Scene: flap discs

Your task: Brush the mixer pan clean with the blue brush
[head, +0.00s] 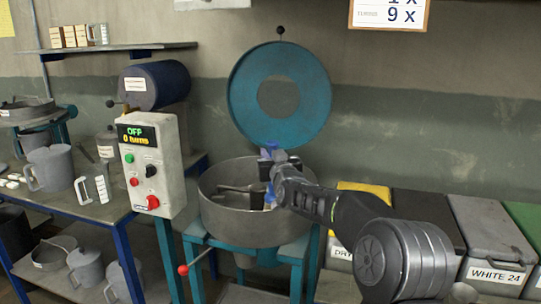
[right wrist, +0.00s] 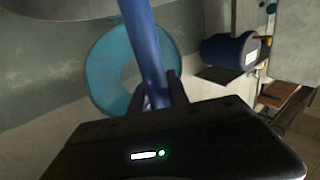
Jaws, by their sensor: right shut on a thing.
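The mixer pan (head: 245,235) is a round grey metal pan on a teal stand, with dark mixing arms (head: 240,188) inside. Its teal ring-shaped lid (head: 245,90) stands raised behind it. My right gripper (head: 270,168) is over the right part of the pan, shut on the blue brush (right wrist: 143,40). In the head view, blue parts of the brush show above and below the fingers. The brush's lower end is partly hidden by the pan and gripper, so I cannot tell whether it touches the pan. My left gripper is out of view.
A grey control box (head: 152,175) showing OFF stands left of the pan, with a dark blue drum (head: 165,85) behind it. A red-knobbed lever (head: 184,270) sticks out below. Lidded bins (head: 490,235) line the right. Jugs (head: 50,168) stand on the left bench.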

